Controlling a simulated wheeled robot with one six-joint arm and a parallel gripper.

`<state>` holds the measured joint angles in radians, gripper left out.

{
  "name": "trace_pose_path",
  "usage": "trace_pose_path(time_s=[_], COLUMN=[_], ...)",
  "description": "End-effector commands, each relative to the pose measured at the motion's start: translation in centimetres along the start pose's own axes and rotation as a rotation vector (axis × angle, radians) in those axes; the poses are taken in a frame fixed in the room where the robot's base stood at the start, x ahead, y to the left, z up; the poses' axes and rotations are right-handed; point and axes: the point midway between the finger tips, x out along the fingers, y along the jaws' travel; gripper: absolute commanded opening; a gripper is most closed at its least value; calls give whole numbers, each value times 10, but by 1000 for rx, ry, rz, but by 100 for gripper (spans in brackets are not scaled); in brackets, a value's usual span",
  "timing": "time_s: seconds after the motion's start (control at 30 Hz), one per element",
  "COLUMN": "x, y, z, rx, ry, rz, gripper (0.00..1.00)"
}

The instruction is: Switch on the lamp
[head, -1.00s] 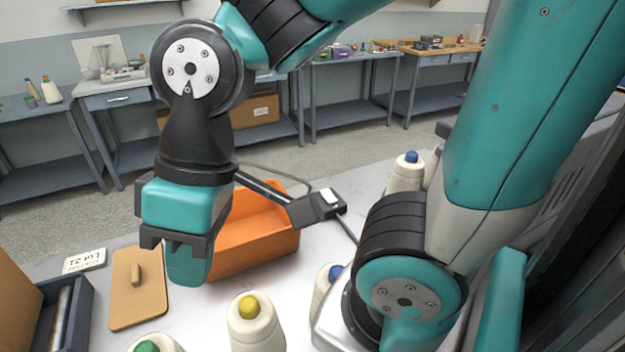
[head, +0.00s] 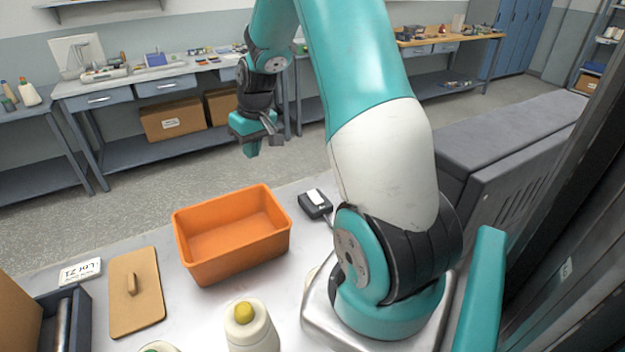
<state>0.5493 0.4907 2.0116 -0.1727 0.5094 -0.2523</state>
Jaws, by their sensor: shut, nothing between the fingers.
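A small dark box (head: 307,208) with a white rocker (head: 317,197) on top lies on the light worktop, right of the orange bin. A cable runs from it towards my arm's base. I see no lamp itself, and cannot tell whether anything is lit. My gripper (head: 251,151) is shut and empty. It hangs pointing down, up and left of the box in the picture, apart from it, seen against the floor and the far benches.
The orange bin (head: 185,240) looks empty. A tan board (head: 137,305) with a handle, a white label card (head: 80,271) and a dark tray (head: 77,338) are at left. My arm's base blocks the right side.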

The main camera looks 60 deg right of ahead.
Motion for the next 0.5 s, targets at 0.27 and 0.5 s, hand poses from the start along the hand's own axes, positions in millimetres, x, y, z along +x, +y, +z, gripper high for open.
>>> trace_pose_path(time_s=[0.27,0.5], x=[46,56], y=[171,197], z=[32,44], rx=[258,293], ry=[-24,-30], rz=[123,145], gripper=[0,0])
